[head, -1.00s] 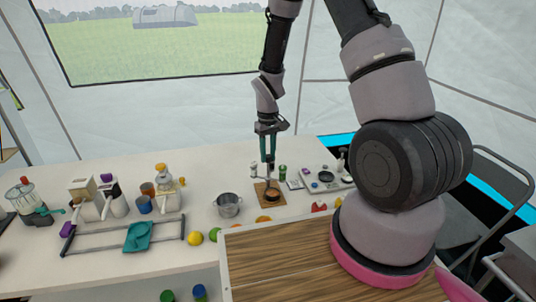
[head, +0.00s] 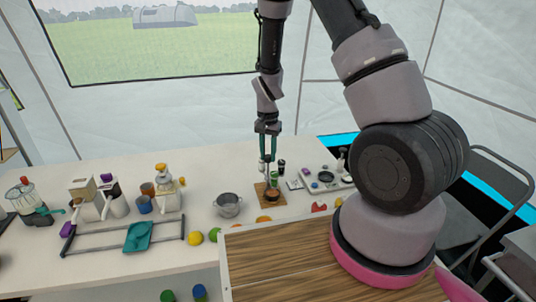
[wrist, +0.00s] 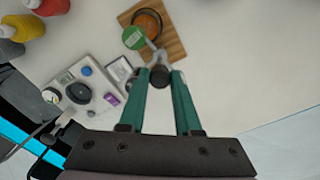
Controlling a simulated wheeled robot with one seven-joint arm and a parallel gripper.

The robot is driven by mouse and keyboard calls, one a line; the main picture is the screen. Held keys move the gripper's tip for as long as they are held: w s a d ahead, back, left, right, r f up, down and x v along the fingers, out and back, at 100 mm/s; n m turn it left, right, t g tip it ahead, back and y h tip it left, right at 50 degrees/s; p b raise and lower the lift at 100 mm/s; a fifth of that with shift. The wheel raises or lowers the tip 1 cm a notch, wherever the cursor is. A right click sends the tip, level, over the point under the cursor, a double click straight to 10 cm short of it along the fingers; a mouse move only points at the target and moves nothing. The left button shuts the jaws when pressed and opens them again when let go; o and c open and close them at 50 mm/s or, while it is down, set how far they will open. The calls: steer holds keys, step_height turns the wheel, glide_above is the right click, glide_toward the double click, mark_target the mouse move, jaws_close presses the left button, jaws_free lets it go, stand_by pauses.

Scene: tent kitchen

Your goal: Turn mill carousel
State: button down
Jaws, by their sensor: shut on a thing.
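The fingers hide some of the carousel, and the exact contact is hard to see.
A metal pot (head: 228,204) stands to the left. A scale-like tray (head: 325,181) lies to the right. Fruit lies along the front edge.

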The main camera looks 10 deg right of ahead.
steer(key=shift+m, duration=1)
steer(key=c, duration=0.6)
jaws_free()
step_height(320, 180, up, 11)
